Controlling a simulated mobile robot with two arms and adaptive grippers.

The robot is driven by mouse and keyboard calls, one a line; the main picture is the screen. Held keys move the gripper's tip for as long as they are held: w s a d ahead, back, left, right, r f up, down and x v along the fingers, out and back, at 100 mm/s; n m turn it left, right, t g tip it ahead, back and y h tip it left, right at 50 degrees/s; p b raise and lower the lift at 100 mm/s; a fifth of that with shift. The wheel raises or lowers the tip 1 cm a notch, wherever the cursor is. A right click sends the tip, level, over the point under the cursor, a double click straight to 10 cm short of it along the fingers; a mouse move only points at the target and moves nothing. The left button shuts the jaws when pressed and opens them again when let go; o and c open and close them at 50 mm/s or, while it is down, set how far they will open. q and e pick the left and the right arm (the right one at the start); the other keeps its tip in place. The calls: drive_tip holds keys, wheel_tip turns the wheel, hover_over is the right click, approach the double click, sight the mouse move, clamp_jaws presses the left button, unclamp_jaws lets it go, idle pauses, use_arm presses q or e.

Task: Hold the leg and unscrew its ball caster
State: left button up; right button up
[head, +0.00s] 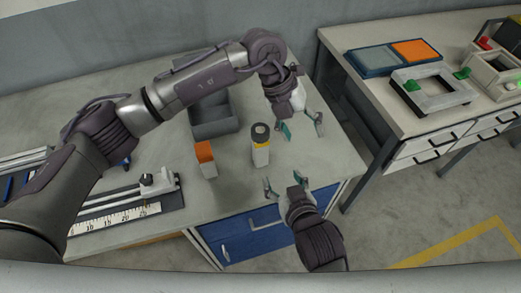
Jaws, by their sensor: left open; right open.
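I cannot clearly make out a leg with a ball caster. A small upright cylinder (261,153) with a white body, a yellow band and a dark round top stands near the middle of the workbench; I cannot tell whether it is the leg. My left gripper (301,128) is open, with its fingers pointing down to the right of the cylinder, apart from it. My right gripper (283,184) is open near the bench's front edge, below and right of the cylinder. Nothing shows between either pair of fingers.
An orange-and-white box (207,163) stands left of the cylinder, with a grey open bin (215,127) behind. A ruler rig (125,206) lies at the front left. Blue drawers (243,238) are under the bench. A second bench (382,111) with devices stands right, across a gap.

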sight(262, 152)
use_arm(q)
drive_tip(key=w+a+y, duration=0.1)
drive_tip(key=a, duration=0.2)
drive_tip(key=w+a+n+t+y, duration=0.1)
drive_tip(key=w+a+y, duration=0.1)
drive_tip(key=a, duration=0.1)
drive_tip(key=w+a+r+y, duration=0.1)
drive_tip(key=w+a+y, duration=0.1)
drive_tip(key=a, duration=0.1)
drive_tip(key=shift+w+t, duration=0.2)
drive_tip(key=shift+t, duration=0.2)
drive_tip(key=shift+w+a+r+n, duration=0.1)
drive_tip(key=shift+a+r+n, duration=0.05)
drive_tip(key=shift+a+n, duration=0.15)
drive_tip(key=shift+d, duration=0.15)
use_arm(e)
drive_tip(key=shift+t+y, duration=0.4)
drive_tip(key=x, duration=0.4)
drive_tip(key=a+r+x, duration=0.1)
drive_tip(key=x, duration=0.9)
drive_tip(key=shift+w+a, duration=0.2)
drive_tip(key=shift+a, duration=0.2)
clamp_jaws()
